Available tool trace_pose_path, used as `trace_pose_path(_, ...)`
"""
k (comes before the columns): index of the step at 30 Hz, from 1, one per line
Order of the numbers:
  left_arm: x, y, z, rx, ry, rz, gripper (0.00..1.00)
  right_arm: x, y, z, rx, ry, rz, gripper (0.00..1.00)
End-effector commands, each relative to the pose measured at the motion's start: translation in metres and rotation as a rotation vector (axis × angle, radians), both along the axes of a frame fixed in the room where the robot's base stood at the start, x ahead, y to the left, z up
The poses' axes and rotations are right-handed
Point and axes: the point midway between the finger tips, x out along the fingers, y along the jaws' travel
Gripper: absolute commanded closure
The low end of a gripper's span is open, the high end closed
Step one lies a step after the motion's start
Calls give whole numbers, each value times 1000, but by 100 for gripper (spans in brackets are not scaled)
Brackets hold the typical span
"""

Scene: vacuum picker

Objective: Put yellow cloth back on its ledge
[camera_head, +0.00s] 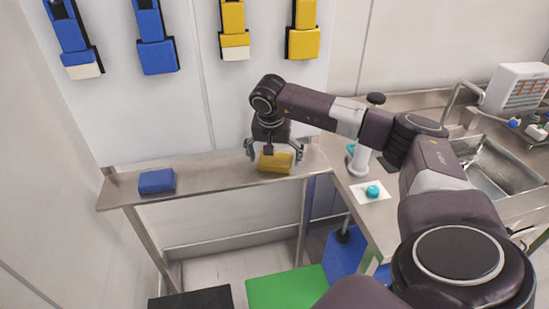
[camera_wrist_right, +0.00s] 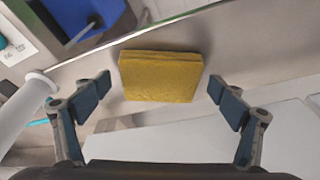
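The yellow cloth (camera_head: 275,163), a folded block, lies on the metal ledge (camera_head: 218,170) near its right end. My right gripper (camera_head: 275,155) is just above and behind it, fingers spread to either side. In the right wrist view the yellow cloth (camera_wrist_right: 160,76) sits ahead of and between the two open fingers of the right gripper (camera_wrist_right: 160,90), with a gap on each side. Nothing is held. My left gripper is not in the head view.
A blue cloth (camera_head: 157,181) lies on the ledge's left part. Blue and yellow dispensers (camera_head: 234,30) hang on the wall above. A counter with a white stand (camera_head: 360,160), teal item (camera_head: 373,191) and sink (camera_head: 490,165) is at right. The ledge's middle is clear.

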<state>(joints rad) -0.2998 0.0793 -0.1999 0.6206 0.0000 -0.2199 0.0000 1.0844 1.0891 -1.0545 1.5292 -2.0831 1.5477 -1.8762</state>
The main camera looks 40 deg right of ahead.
Motion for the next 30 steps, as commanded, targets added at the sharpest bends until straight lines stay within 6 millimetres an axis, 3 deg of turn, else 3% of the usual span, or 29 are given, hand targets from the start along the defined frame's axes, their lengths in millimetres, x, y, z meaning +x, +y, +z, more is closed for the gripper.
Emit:
trace_pose_path(11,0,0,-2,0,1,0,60,0,2,12,0,-5,0,11)
trace_pose_path(24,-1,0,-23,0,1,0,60,-17,23,96,0,-5,0,11)
trace_pose_path(30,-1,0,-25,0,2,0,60,-21,28,115,0,-1,0,11)
